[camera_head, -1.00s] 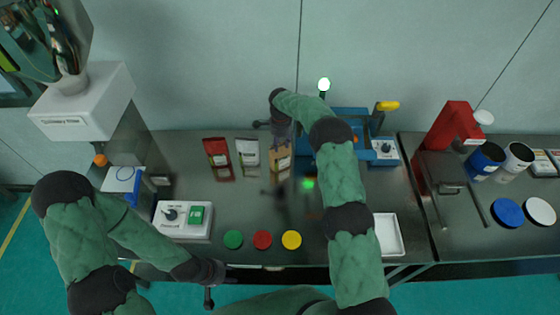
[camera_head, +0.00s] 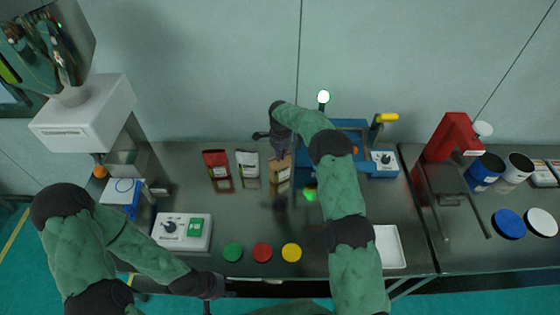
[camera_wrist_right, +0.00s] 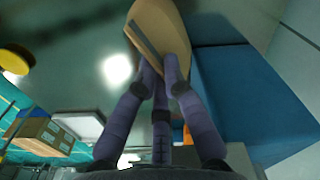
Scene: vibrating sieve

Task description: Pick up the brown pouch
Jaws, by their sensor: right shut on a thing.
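The brown pouch (camera_head: 281,168) stands upright on the metal table in the head view, at the right end of a row of pouches. My right gripper (camera_head: 277,148) is at its top. In the right wrist view the gripper's fingers (camera_wrist_right: 162,75) are shut on the brown pouch (camera_wrist_right: 165,25), with fingers on both of its sides. In the head view I cannot tell whether the pouch is clear of the table. My left gripper (camera_head: 207,292) is low at the table's front edge, away from the pouches; its fingers are too dark to read.
A red pouch (camera_head: 216,163) and a white pouch (camera_head: 248,163) stand left of the brown one. A blue machine (camera_head: 350,133) is close on its right. A white tray (camera_head: 389,247) lies at front right.

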